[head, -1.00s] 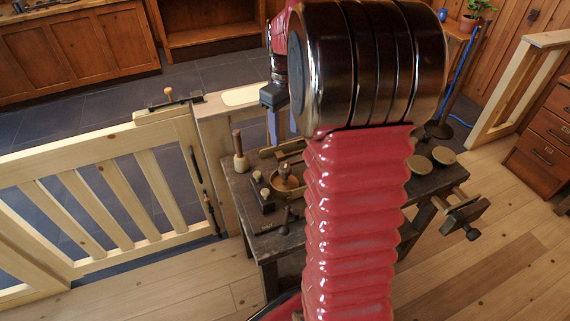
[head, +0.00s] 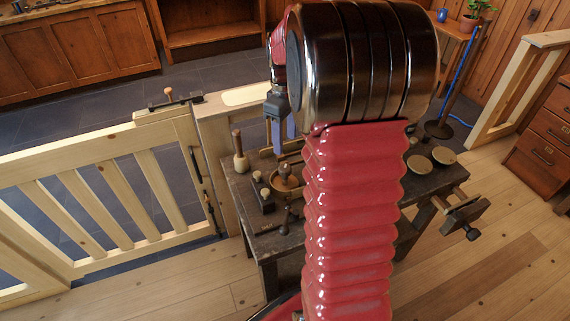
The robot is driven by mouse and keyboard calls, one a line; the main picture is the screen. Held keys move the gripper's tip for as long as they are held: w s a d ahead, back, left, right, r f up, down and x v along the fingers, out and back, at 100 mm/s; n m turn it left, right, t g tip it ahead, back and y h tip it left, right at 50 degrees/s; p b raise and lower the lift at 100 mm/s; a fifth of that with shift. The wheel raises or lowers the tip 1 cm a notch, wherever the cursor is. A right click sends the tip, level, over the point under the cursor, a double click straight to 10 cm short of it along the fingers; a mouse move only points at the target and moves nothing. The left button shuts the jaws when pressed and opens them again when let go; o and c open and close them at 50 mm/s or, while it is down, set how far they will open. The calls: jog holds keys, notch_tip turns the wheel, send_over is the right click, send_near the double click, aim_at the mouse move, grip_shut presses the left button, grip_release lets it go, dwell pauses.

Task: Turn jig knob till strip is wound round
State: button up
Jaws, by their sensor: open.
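My gripper (head: 283,132) hangs at the left of my arm, above the workbench. Its two blue-grey fingers point down and are apart, with nothing seen between them. A round wooden piece (head: 289,191) with an upright brown knob (head: 284,172) on top, which looks like the jig, sits on the dark workbench (head: 245,205). The knob is below the fingertips in the picture and apart from them. I cannot make out the strip. My arm hides the middle of the bench.
A wooden mallet (head: 240,153), a dark block with pale knobs (head: 262,192) and a small dark stand (head: 287,220) are near the jig. Two round discs (head: 443,156) lie at the bench's right, above a vise (head: 465,212). A slatted gate (head: 110,200) stands left.

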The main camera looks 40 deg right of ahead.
aim_at(285, 167)
notch_tip(285, 167, down, 11)
jog(key=shift+f, duration=0.1)
dwell(0.4)
jog(key=shift+c, duration=0.4)
jog(key=c, duration=1)
jog(key=shift+o, duration=0.2)
jog(key=shift+m, duration=0.4)
